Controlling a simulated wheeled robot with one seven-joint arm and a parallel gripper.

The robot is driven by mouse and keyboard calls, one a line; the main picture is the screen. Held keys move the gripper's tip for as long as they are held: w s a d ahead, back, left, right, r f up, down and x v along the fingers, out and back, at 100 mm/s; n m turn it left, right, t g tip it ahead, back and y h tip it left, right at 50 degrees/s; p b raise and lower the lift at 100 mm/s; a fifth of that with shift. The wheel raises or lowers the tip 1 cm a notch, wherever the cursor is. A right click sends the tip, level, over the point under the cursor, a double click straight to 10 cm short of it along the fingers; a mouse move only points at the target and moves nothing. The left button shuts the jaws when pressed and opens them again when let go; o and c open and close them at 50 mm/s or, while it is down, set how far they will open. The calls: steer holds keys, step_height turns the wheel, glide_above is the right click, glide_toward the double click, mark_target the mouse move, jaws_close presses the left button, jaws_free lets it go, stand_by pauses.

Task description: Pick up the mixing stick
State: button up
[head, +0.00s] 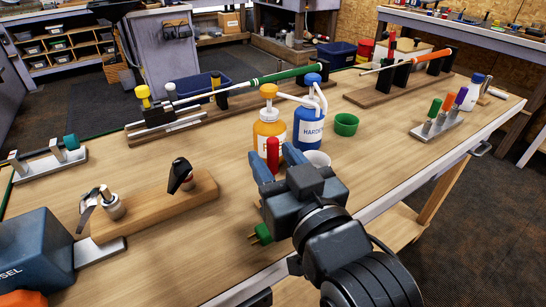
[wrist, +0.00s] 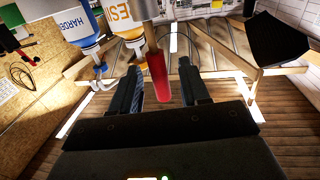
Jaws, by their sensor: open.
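The mixing stick appears to be the upright red-handled stick (head: 272,156) near the middle of the bench. The stick's lower part is hidden by my gripper in the head view. A white cup (head: 317,158) stands just right of the fingers.
Just behind stand an orange bottle (head: 269,130) and a blue hardener bottle (head: 308,130), both with pumps. A rack with coloured handles (head: 436,128) is at right. A wooden block with clamps (head: 150,205) lies left.

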steer(key=shift+w+a, duration=0.25)
steer(key=shift+w, duration=0.4)
steer(key=shift+c, duration=0.3)
jaws_close()
